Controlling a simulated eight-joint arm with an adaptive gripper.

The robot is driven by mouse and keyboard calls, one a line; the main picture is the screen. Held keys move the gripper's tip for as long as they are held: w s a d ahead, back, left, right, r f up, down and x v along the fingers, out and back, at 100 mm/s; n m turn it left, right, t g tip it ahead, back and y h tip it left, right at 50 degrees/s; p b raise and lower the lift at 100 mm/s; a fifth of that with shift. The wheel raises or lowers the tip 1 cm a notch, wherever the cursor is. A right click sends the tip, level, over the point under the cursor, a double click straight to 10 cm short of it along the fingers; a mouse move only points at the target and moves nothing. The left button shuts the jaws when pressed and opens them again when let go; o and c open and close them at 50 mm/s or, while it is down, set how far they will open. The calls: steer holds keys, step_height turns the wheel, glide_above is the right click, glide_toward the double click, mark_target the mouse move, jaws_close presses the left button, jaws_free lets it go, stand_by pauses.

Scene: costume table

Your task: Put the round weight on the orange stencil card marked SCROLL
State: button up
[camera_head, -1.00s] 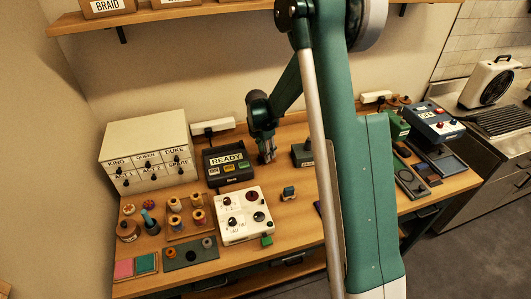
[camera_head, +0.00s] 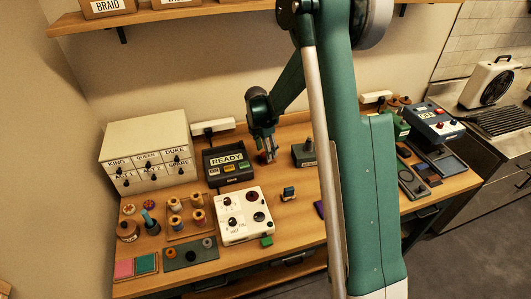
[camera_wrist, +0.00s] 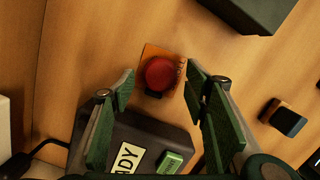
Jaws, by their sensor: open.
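The round weight (camera_wrist: 160,73) is red and lies within the outline of a small orange card (camera_wrist: 150,52) in the wrist view. It appears to rest on the card. A small dark patch shows at its lower edge.
The dark READY box (camera_head: 228,177) stands just beside the card. A dark green block (camera_head: 304,155) is to the right, and a small dark blue-topped block (camera_head: 289,193) lies nearer the front. A white panel with knobs (camera_head: 236,228) is front left. Bare wood lies between them.

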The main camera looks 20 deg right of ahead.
mark_target(263, 157)
step_height(263, 157, up, 10)
steer(key=a, duration=0.1)
steer(key=shift+s+a+r, duration=0.2)
steer(key=shift+s+r, duration=0.05)
steer(key=shift+s, duration=0.1)
steer(key=shift+r, duration=0.1)
stand_by(0.7)
steer(key=s+a+r+m+t, duration=0.25)
steer(key=s+r+m, duration=0.85)
steer(key=s+r, duration=0.7)
steer(key=s+a+m+t+y, duration=0.1)
steer(key=s+m+t, duration=0.3)
steer(key=s+m, duration=0.7)
steer(key=shift+s+a+f+m+y, duration=0.3)
steer(key=shift+s+f, duration=0.05)
steer(key=shift+s, duration=5.4)
steer(key=shift+f, duration=0.2)
